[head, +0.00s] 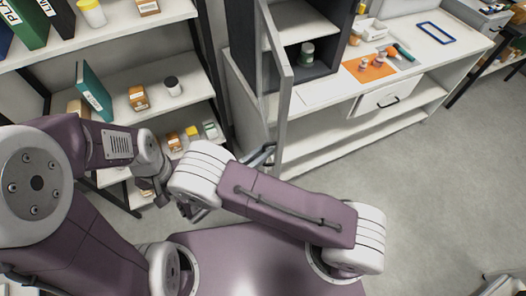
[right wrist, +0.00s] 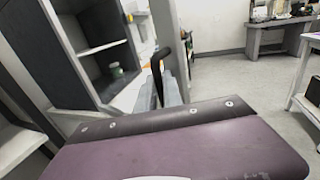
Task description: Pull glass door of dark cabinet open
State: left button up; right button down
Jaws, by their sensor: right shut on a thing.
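The dark cabinet (head: 325,68) stands on the white bench in the head view, and its inside shows in the right wrist view (right wrist: 88,65). Its glass door (head: 284,95) stands open, swung out toward me and seen almost edge-on. My right gripper (head: 262,156) is at the door's near edge, shut on the dark door handle (right wrist: 157,68), which shows between the fingers in the right wrist view.
A white shelf rack (head: 110,45) with books, bottles and boxes stands at the left, close to my left arm. The white bench (head: 320,92) carries an orange mat (head: 357,72) and a blue frame (head: 436,32).

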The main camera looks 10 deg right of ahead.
pick_arm(q)
jog(key=shift+r, duration=0.1)
pick_arm(e)
jog(key=shift+a, duration=0.1)
dwell(0.3)
jog(key=c, duration=1.8)
grip_release()
jog(key=shift+w+a, duration=0.1)
pick_arm(q)
jog(key=shift+a, duration=0.3)
pick_arm(e)
jog(key=shift+a, duration=0.15)
pick_arm(q)
jog(key=shift+d, duration=0.1)
